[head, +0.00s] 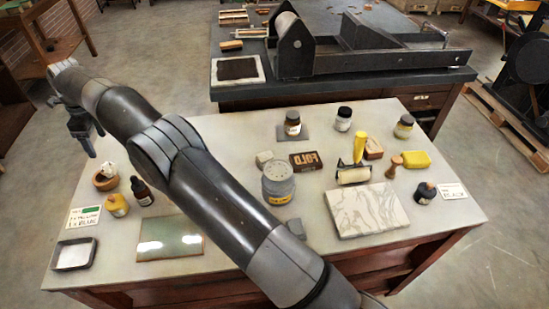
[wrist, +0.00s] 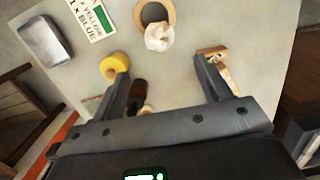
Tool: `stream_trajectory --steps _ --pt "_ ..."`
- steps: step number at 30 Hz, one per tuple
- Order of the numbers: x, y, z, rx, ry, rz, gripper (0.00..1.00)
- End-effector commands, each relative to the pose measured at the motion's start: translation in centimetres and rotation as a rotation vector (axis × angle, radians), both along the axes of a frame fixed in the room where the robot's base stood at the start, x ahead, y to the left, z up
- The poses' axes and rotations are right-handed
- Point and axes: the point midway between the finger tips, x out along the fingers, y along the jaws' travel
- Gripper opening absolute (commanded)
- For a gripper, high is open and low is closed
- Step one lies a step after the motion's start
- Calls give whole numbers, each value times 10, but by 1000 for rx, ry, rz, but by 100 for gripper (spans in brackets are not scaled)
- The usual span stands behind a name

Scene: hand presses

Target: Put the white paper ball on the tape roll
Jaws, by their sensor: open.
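The white paper ball (head: 108,168) is at the tape roll (head: 102,184), a brown ring lying flat at the table's left. In the wrist view the ball (wrist: 158,40) overlaps one side of the roll (wrist: 142,10), and part of the roll's opening shows beside it. The ball looks raised on the rim, but its exact contact is hidden. My gripper (head: 84,148) is above the table's left edge, near the roll. In the wrist view its fingers (wrist: 161,66) are wide apart with nothing between them, and the ball is beyond the tips.
A card (head: 84,217) and a metal tray (head: 74,254) lie nearer me. A grey tin (head: 278,184) and a marbled slab (head: 367,209) are farther right.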

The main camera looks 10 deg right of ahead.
Motion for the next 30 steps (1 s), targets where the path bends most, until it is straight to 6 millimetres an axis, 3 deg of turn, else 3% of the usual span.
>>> stream_trajectory --steps 5,14,23,30 --pt "15 -45 44 13 -44 85 70" --pt "19 -171 135 10 -167 355 70" --pt "-23 -298 195 -40 -289 628 70" --pt "-83 -389 217 -115 -375 847 70"
